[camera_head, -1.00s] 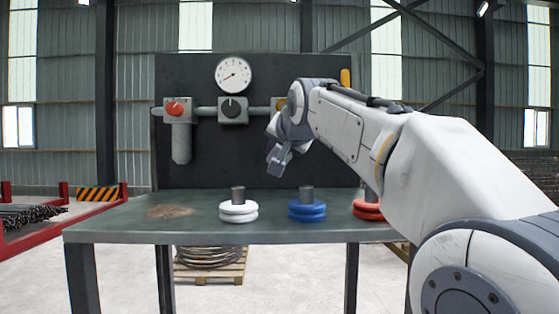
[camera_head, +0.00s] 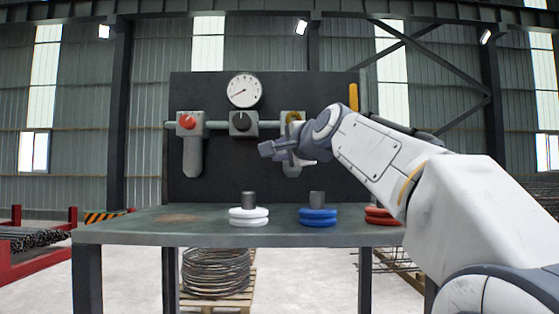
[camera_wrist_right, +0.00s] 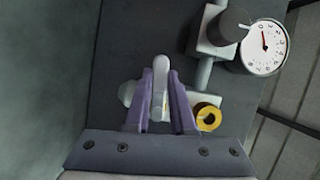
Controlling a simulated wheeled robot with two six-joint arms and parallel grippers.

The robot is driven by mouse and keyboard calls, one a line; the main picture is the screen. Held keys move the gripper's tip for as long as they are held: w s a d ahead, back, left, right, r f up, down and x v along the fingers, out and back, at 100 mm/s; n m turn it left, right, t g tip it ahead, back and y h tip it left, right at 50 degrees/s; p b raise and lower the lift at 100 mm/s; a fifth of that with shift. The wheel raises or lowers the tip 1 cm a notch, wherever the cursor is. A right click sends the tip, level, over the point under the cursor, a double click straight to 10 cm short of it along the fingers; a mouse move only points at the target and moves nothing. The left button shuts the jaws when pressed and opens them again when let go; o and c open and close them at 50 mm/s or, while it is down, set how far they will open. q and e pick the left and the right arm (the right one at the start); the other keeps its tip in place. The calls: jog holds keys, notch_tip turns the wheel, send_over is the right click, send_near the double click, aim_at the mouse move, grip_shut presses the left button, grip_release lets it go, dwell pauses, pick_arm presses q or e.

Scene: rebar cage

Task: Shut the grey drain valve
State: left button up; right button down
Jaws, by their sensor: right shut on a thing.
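The grey drain valve shows in the right wrist view as a pale grey lever (camera_wrist_right: 161,72) between my two fingers, with a rounded pale part at the left of the fingers. My right gripper (camera_wrist_right: 160,88) is shut on this lever. In the head view my right gripper (camera_head: 272,149) is in front of the dark panel, just below the yellow knob (camera_head: 293,117), and it hides most of the valve. My left gripper is in neither view.
On the panel (camera_head: 225,185) are a gauge (camera_head: 244,90), a red knob (camera_head: 187,121) and a black knob (camera_head: 241,121) along a pipe. White (camera_head: 249,216), blue (camera_head: 318,216) and red (camera_head: 382,216) discs stand on the bench (camera_head: 130,230) below. The bench's left part is clear.

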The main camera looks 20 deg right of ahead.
jog(key=shift+r+m+t, duration=0.2)
jog(key=shift+m+t, duration=0.1)
jog(key=shift+m, duration=0.4)
jog(key=c, duration=0.8)
grip_release()
jog(key=shift+o, duration=0.2)
jog(key=s+d+b, duration=0.1)
jog(key=s+b, duration=0.3)
jog(key=s, duration=0.6)
jog(key=shift+s+b, duration=0.2)
jog(key=shift+b, duration=0.15)
